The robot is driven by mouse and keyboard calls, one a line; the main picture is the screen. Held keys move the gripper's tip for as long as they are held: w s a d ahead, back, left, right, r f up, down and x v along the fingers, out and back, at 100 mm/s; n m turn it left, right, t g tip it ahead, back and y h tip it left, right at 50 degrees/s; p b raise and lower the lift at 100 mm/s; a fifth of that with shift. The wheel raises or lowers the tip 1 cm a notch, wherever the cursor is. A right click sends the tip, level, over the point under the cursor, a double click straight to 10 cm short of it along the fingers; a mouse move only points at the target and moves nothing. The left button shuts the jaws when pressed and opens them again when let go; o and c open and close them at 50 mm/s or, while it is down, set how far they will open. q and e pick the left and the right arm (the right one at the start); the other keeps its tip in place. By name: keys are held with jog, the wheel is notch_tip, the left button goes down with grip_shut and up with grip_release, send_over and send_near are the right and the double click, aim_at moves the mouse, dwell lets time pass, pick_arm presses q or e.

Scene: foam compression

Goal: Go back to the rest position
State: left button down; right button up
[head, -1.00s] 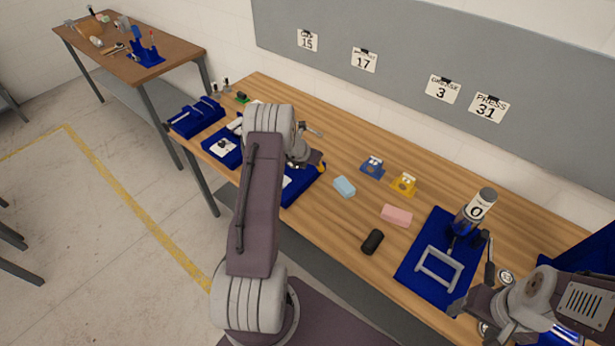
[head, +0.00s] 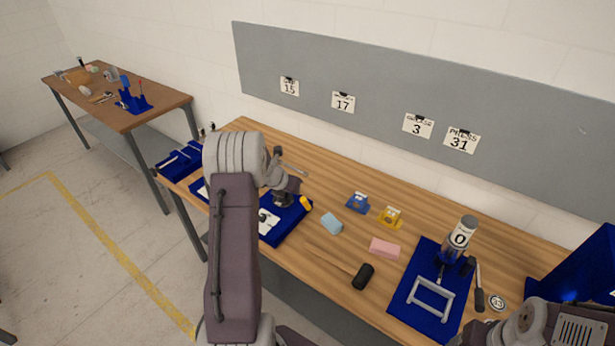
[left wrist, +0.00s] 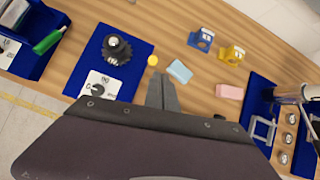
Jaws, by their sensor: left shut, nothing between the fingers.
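My left gripper (left wrist: 162,92) is shut and empty in the left wrist view, its fingertips above the bench between a dark knobbed device on a blue mat and a light blue block. In the head view my left arm rises at centre left; its fingertips cannot be made out there. My right arm shows only in the lower right corner of the head view, its fingers unclear or cut off by the lower edge.
The wooden bench (head: 330,262) holds a light blue block (head: 332,223), a pink block (head: 385,248), a black cylinder (head: 363,276), blue (head: 358,203) and yellow (head: 390,217) holders. A press (head: 460,240) with a "0" stands on a blue mat (head: 402,307) near my right arm.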

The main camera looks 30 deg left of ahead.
pick_arm(q)
jog(key=w+d+f+m+h+b, duration=0.1)
jog(key=w+d+m+b, duration=0.25)
jog(key=d+b, duration=0.7)
jog(key=s+d+f+m+g+h+b, duration=0.1)
jog(key=s+d+f+m+b, duration=0.35)
jog(key=s+d+m, duration=0.75)
jog(key=s+f+m+g+y, duration=0.1)
jog(key=s+f+m+g, duration=0.1)
jog(key=s+m, duration=0.6)
jog(key=s+f+m+g, duration=0.3)
jog(key=s+f+m, duration=0.2)
jog(key=m, duration=0.8)
jog(key=shift+s+m+y+b, duration=0.35)
jog(key=shift+s+y, duration=0.05)
jog(key=shift+s, duration=1.5)
pick_arm(e)
notch_tip(320, 180, down, 16)
jog(key=shift+w, duration=0.2)
